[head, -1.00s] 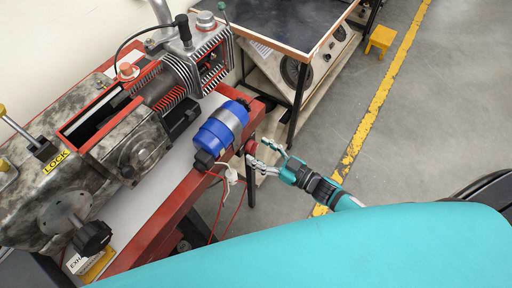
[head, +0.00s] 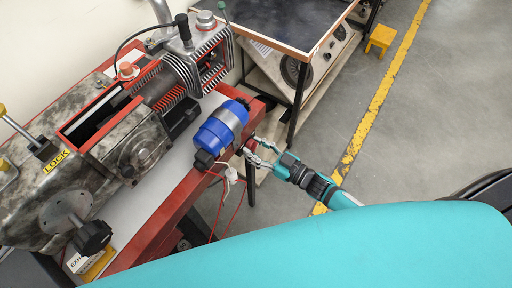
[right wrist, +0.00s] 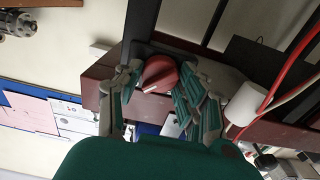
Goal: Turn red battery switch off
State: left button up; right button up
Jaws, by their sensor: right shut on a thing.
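The red battery switch is a round red knob (right wrist: 160,74) with a pale line on it, in the middle of the right wrist view. It sits on the red frame beam (right wrist: 98,92). My right gripper (right wrist: 152,88) has its fingers on either side of the knob and is shut on it. In the head view my right gripper (head: 258,152) reaches the end of the red beam beside the blue cylinder (head: 216,130). There the fingers mostly hide the knob. My left gripper is not in view.
An engine block with red trim (head: 135,145) stands on the bench at left. A white fitting with red cable (head: 231,174) hangs close to my right gripper. A dark-topped table (head: 280,22) stands behind. The floor at right is clear around a yellow stool (head: 381,38).

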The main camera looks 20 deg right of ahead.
jog(key=shift+n, duration=0.3)
jog(key=shift+f+n+b, duration=0.1)
jog(key=shift+n+b, duration=1.9)
jog(key=shift+n, duration=6.5)
jog(key=shift+s, duration=0.1)
jog(key=o, duration=1.2)
jog(key=shift+c, duration=0.2)
